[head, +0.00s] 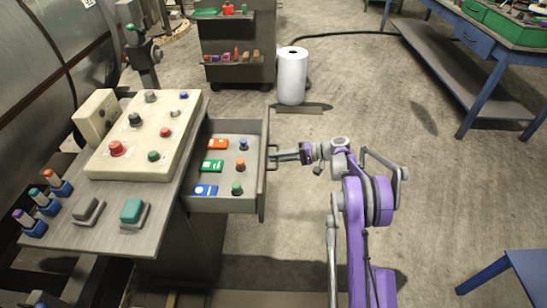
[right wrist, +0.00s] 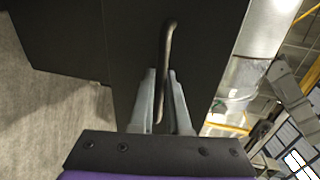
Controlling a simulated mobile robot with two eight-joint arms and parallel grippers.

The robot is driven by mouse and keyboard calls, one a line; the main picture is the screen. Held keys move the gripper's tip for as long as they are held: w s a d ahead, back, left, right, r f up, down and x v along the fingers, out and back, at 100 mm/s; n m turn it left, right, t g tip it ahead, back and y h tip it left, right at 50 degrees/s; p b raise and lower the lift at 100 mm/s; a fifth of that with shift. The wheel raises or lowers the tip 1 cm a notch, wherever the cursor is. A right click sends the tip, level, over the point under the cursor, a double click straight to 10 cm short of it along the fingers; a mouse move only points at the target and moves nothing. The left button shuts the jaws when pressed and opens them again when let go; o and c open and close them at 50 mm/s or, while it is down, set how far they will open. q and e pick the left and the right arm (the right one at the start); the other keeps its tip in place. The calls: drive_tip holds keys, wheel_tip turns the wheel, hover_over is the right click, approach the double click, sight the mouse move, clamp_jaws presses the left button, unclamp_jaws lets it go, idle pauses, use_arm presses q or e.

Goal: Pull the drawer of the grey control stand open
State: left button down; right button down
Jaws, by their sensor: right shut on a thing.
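The grey control stand (head: 135,238) is at the left in the head view, with a beige button panel on its top. Its drawer (head: 230,204) stands pulled out to the right, and its inside shows. Coloured cards and small knobs lie in it. My right gripper (head: 275,156) is at the drawer's front, shut on the drawer handle (head: 268,168). In the right wrist view the handle (right wrist: 167,60) is a thin upright bar between the two fingers (right wrist: 167,95), against the dark drawer front. My left gripper is not in view.
A white roll (head: 292,76) stands on the floor behind the drawer, near a dark cabinet (head: 237,72). A blue workbench (head: 480,40) is at the upper right and a blue table corner (head: 525,275) at the lower right. The floor right of my right arm is clear.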

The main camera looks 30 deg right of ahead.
drive_tip(key=c, duration=0.9)
unclamp_jaws()
drive_tip(key=v, duration=1)
drive_tip(key=shift+s+d+r, duration=0.15)
drive_tip(key=shift+s+d, duration=0.1)
drive_tip(key=shift+d, duration=0.05)
drive_tip(key=shift+d, duration=0.1)
